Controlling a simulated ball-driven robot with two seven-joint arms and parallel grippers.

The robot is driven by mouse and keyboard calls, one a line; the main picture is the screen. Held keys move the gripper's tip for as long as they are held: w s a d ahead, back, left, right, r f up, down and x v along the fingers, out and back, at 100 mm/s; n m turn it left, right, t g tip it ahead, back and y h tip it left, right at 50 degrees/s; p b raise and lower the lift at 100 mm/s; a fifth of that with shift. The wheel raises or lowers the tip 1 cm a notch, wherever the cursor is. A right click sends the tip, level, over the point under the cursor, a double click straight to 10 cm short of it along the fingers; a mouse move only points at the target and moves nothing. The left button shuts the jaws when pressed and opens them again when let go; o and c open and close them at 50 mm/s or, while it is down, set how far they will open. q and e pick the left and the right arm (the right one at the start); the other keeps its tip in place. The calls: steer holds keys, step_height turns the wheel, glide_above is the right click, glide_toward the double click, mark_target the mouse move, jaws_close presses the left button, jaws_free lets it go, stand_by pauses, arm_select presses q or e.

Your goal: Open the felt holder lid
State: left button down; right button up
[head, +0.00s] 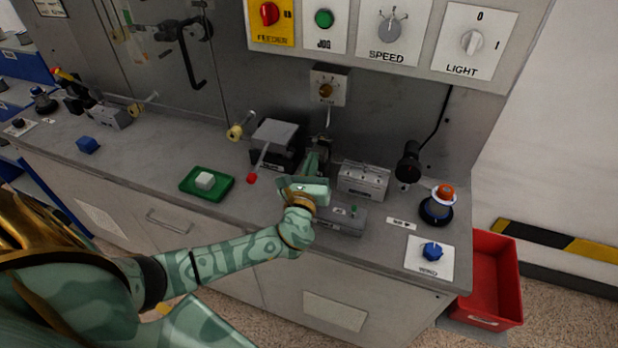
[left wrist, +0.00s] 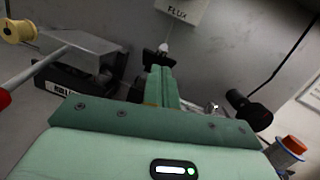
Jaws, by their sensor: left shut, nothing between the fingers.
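No label that I can read names the felt holder, and I cannot tell for sure which part is its lid. A small dark fixture (head: 320,142) on the back panel, just beyond my left gripper, is partly hidden by it; a black piece (left wrist: 150,58) shows beyond the fingers in the left wrist view. My left gripper (head: 317,164) is shut and empty above the bench, its fingers pointing at the panel; they also show in the left wrist view (left wrist: 163,83). I cannot tell whether they touch the fixture. My right gripper is not in view.
A black box with a grey top (head: 275,133) and a red-knobbed lever (head: 252,178) stands left of my gripper. A grey block (head: 363,181) stands right. A green tray (head: 207,195) holds a pale block. A blue knob (head: 431,251) and orange-topped spool (head: 439,204) are farther right.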

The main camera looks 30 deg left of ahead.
mark_target(315, 140)
arm_select(q)
steer(key=shift+x, duration=1.05)
steer(key=r+p, duration=0.1)
steer(key=p, duration=0.2)
steer(key=r+g+p, duration=0.1)
steer(key=p, duration=0.2)
steer(key=w+r+g+h+p, duration=0.1)
steer(key=r+p, duration=0.1)
steer(key=p, duration=0.2)
steer(key=shift+a+r, duration=0.15)
steer(key=w+r+g+p, duration=0.1)
steer(key=g+p, duration=0.1)
steer(key=p, duration=0.2)
steer(key=w+r+g+h+p, duration=0.1)
steer(key=p, duration=0.3)
steer(key=shift+w+a+m+g+p, duration=0.1)
steer(key=shift+a+m+g+p, duration=0.1)
steer(key=shift+m+g+p, duration=0.2)
steer(key=shift+w+a+p, duration=0.15)
steer(key=shift+w+p, duration=0.25)
steer(key=shift+w, duration=0.15)
steer(key=shift+w+a+r, duration=0.15)
steer(key=shift+w+r, duration=0.1)
steer(key=shift+w, duration=0.3)
steer(key=shift+w+a+r, duration=0.15)
steer(key=shift+w+r, duration=0.15)
steer(key=shift+w, duration=0.3)
steer(key=shift+r, duration=0.1)
